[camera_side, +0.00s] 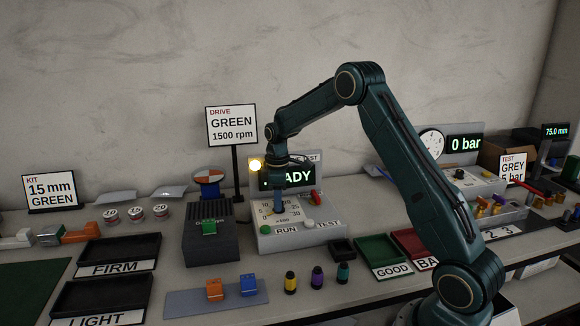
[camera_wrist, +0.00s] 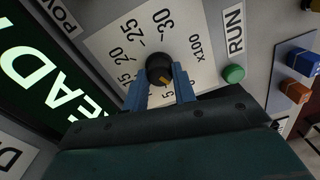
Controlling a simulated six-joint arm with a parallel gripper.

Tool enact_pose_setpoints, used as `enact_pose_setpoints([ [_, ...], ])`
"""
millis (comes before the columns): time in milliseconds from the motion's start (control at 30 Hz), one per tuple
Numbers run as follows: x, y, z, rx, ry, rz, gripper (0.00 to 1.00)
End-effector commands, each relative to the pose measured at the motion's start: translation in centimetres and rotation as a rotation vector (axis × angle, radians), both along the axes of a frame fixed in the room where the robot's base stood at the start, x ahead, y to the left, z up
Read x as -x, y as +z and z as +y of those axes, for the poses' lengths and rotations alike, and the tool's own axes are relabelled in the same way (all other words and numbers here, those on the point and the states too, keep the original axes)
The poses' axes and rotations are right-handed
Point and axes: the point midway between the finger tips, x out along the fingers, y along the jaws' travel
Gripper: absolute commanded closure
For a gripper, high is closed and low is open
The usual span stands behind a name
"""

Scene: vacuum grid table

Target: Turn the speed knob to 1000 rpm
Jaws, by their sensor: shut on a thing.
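The speed knob (camera_wrist: 158,66) is black with an orange pointer mark, set in a white dial plate (camera_wrist: 192,62) marked in x100. In the wrist view its mark points down, slightly right, toward a partly covered 5; the label between 15 and 5 is hidden. My gripper (camera_wrist: 161,78) is shut on the knob, one blue finger on each side. In the side view my gripper (camera_side: 279,203) comes straight down onto the dial and hides the knob. The drive unit's green display (camera_side: 300,176) ends in "ADY", partly covered by my arm.
A green RUN button (camera_wrist: 234,73) sits beside the dial. A red switch (camera_side: 315,198) is at the panel's right. A DRIVE card (camera_side: 231,126) reads GREEN 1500 rpm. A dark block with a green part (camera_side: 209,228) stands left. Trays (camera_side: 376,250) lie to the right.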

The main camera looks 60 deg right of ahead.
Motion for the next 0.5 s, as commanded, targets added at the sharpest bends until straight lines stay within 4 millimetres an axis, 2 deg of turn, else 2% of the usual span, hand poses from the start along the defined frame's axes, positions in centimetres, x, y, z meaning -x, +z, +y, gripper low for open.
enact_pose_setpoints([
  [267, -0.02, 0.10, -0.01, -0.001, -0.154, -0.001, 0.96],
  [500, -0.02, 0.12, -0.05, 0.000, -0.361, -0.001, 0.96],
])
